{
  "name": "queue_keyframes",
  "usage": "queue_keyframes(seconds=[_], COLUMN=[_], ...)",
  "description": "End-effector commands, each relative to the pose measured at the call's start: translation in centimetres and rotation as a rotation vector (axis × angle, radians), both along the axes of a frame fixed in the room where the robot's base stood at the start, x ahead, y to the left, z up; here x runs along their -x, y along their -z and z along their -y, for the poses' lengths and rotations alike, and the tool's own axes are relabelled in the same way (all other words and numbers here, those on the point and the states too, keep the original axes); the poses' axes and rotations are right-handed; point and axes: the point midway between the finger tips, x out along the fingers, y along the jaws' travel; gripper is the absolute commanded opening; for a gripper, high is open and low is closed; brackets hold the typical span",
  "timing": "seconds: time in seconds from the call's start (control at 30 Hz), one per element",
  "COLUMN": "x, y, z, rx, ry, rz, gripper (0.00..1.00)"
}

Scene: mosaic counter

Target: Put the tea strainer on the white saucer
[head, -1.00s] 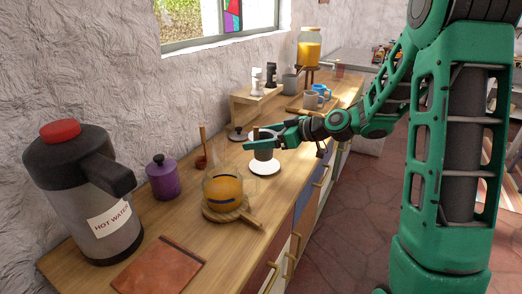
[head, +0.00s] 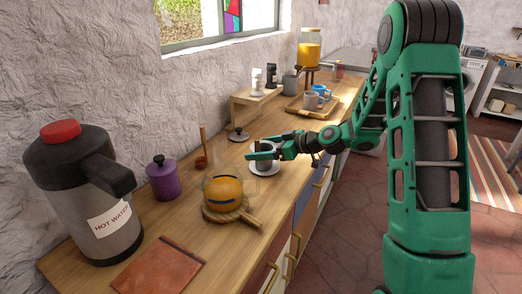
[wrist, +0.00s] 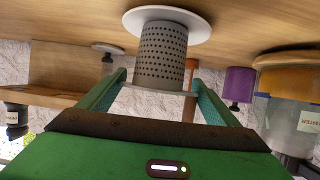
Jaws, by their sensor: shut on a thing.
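The tea strainer (wrist: 162,55) is a grey perforated cylinder between my gripper's green fingers in the wrist view. My gripper (wrist: 158,82) is shut on it. The white saucer (wrist: 200,26) shows behind the strainer's far end, which overlaps the saucer's middle; I cannot tell whether they touch. In the head view my gripper (head: 262,152) is just above the saucer (head: 266,169), and its fingers hide part of the strainer (head: 264,146).
A glass teapot (head: 224,188) on a wooden board stands in front of the saucer. A tray with mugs (head: 312,100) is behind.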

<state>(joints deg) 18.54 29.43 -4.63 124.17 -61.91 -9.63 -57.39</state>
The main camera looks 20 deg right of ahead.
Motion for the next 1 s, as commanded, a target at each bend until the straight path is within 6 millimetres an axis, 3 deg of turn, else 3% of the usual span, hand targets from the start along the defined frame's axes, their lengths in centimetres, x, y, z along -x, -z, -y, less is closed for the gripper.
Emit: queue_keyframes(seconds=[0.1,0.13,0.2,0.57,1.0], x=[0.0,0.0,0.0,0.4,5.6], y=[0.2,0.2,0.2,-0.3,-3.4], z=[0.0,0.0,0.0,0.4,5.6], rx=[0.0,0.0,0.0,0.0,0.0], ry=[-0.001,-0.001,-0.001,0.001,0.002], rz=[0.0,0.0,0.0,0.0,0.0], gripper=[0.59,0.87,1.0,1.0,1.0])
